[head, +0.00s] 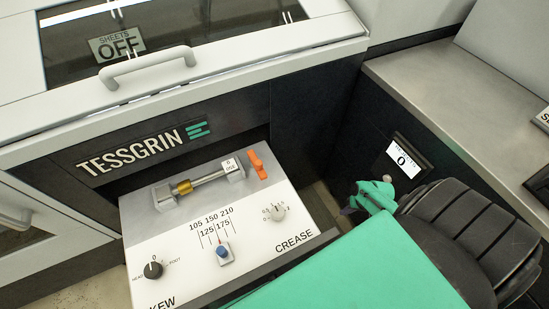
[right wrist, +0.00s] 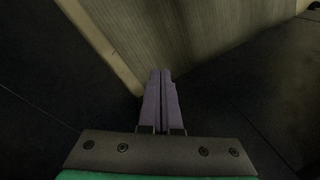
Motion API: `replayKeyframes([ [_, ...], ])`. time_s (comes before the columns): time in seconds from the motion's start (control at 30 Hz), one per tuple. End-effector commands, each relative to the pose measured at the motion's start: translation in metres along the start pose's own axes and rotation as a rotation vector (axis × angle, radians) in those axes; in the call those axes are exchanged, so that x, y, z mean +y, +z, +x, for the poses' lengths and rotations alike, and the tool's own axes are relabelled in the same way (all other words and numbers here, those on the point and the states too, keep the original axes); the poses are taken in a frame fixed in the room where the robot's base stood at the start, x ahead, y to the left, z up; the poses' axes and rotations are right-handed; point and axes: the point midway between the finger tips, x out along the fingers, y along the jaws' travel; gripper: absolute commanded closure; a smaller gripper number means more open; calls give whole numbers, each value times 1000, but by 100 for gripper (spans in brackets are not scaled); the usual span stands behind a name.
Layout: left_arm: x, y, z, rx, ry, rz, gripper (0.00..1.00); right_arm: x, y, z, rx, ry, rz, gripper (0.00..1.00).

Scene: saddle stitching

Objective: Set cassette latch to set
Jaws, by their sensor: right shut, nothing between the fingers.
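An orange lever (head: 257,163), which looks like the cassette latch, stands at the right end of the cassette (head: 200,183) on the pale control panel. The lever is tilted, and I cannot read any set mark beside it. The cassette has a metal shaft with a brass collar and a small white tag (head: 231,165). My right gripper (head: 347,209) is right of the panel, well apart from the lever. In the right wrist view its purple fingers (right wrist: 161,75) are together and empty. My left gripper is not in view.
The panel carries a black skew knob (head: 153,269), a blue slider (head: 222,250) and a crease dial (head: 278,212). A cover with a grey handle (head: 148,67) lies above. A counter display (head: 403,161) and a metal worktop (head: 450,70) are at right.

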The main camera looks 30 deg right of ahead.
Motion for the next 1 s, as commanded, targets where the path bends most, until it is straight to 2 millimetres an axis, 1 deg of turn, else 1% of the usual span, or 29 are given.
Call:
replayKeyframes([
  [0.03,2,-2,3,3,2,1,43,-30,-47,-37,13,-134,47,100],
  [0.07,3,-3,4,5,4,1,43,-53,-66,-60,4,-224,62,100],
  [0.1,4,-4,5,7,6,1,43,-85,-86,-92,-16,-338,60,100],
  [0.13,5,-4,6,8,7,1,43,-108,-97,-117,-35,-417,46,100],
  [0.17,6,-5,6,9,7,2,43,-130,-104,-140,-58,-490,23,100],
  [0.2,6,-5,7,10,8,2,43,-156,-109,-170,-91,-573,-16,100],
  [0.3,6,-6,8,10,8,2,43,-204,-107,-230,-169,-720,-117,100],
  [0.4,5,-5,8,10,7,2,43,-226,-100,-260,-219,-789,-177,100],
  [0.5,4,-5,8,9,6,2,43,-231,-98,-268,-232,-807,-191,100],
  [0.77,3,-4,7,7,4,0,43,-232,-98,-265,-231,-807,-187,100],
  [0.87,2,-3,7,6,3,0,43,-238,-95,-259,-232,-807,-187,100],
  [1.0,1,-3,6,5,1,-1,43,-256,-88,-242,-232,-808,-187,100],
])
